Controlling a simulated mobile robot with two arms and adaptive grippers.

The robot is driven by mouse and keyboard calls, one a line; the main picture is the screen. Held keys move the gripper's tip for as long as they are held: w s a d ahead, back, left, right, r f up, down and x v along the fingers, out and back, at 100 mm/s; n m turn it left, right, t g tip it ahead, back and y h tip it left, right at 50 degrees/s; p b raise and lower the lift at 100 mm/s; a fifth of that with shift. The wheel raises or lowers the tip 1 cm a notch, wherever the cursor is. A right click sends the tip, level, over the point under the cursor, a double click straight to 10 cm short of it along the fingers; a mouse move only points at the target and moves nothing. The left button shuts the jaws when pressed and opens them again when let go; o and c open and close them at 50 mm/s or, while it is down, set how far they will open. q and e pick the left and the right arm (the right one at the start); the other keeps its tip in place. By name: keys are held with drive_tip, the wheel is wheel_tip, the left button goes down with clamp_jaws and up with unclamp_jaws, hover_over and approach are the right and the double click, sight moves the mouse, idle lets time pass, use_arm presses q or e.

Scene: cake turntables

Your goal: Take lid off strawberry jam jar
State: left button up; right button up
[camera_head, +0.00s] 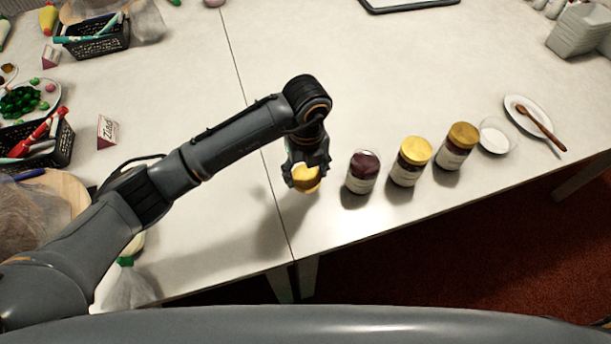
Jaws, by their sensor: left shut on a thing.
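My left gripper (307,178) is shut on a round yellow lid (307,180) and holds it above the white table, left of the jars. A jar with a dark red top (363,172) stands upright just right of the gripper, apart from it. Its top shows no yellow lid and looks like open jam. A jar with a yellow lid (410,162) and a jar with a darker gold lid (456,146) stand in a row to its right. The labels are too small to read. My right gripper is not in view.
A small white bowl (494,137) and a white plate with a wooden spoon (521,106) are right of the jars. Black baskets (92,40) and decorations are at left. The table is clear behind the jars; its front edge is close.

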sight(306, 173)
use_arm(q)
drive_tip(key=shift+w+f, duration=0.35)
drive_tip(key=shift+f, duration=0.15)
wheel_tip(306, 173, down, 3)
drive_tip(key=shift+w+a+p, duration=0.1)
drive_tip(key=shift+p, duration=0.4)
drive_tip(key=shift+f, duration=0.3)
drive_tip(key=o, duration=1.3)
drive_tip(key=shift+r, duration=0.1)
drive_tip(key=shift+r, duration=0.2)
wheel_tip(306, 173, up, 12)
drive_tip(key=shift+f+b, duration=0.15)
drive_tip(key=shift+b, duration=0.65)
